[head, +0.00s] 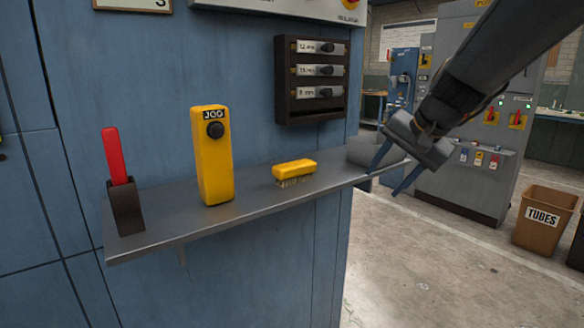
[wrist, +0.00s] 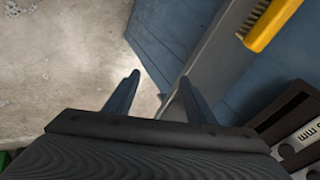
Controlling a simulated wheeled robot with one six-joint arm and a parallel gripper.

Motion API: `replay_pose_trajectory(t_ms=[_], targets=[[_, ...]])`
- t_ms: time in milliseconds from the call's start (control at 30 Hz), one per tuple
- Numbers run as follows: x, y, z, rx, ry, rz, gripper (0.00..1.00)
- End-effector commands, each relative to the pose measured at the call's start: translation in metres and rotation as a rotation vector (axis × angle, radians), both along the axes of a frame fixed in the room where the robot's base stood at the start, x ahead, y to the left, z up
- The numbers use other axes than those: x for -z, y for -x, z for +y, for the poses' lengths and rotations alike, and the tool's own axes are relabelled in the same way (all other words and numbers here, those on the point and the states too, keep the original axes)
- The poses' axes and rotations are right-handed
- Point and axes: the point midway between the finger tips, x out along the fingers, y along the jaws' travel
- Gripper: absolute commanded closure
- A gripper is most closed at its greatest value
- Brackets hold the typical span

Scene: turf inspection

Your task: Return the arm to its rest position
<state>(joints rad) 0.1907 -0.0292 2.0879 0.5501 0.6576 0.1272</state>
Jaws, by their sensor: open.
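My gripper (head: 391,173) is open and empty, at the right end of the shelf in the head view. Its two blue-grey fingers point down and to the left, and in that view they overlap the shelf's right end. In the wrist view my gripper (wrist: 160,95) shows its two fingers apart, with concrete floor and the shelf edge beyond them. My arm comes down from the upper right of the head view. Whether a finger touches the shelf, I cannot tell.
The grey shelf (head: 245,205) on a blue cabinet holds a red-handled tool (head: 114,155) in a dark holder, a yellow JOG unit (head: 214,165) and a yellow brush (head: 294,170). A dark rack (head: 311,110) hangs above. A TUDES box (head: 544,216) stands at right; floor between is clear.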

Motion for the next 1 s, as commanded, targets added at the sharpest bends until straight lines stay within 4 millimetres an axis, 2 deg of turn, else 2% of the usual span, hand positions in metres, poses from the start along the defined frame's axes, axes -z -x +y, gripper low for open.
replay_pose_trajectory(t_ms=[33, 100, 200, 300, 500, 567, 667, 1000], targets=[[0.033, 0.019, 0.006, -0.054, 0.061, 0.041, 0.50], [0.070, 0.044, 0.009, -0.130, 0.146, 0.083, 0.50], [0.113, 0.077, 0.013, -0.241, 0.251, 0.130, 0.50], [0.146, 0.107, 0.016, -0.348, 0.333, 0.164, 0.50], [0.195, 0.163, 0.022, -0.556, 0.458, 0.210, 0.50], [0.207, 0.180, 0.023, -0.620, 0.488, 0.219, 0.50], [0.213, 0.180, 0.036, -0.650, 0.483, 0.226, 0.50], [0.225, 0.207, 0.077, -0.764, 0.451, 0.286, 0.50]])
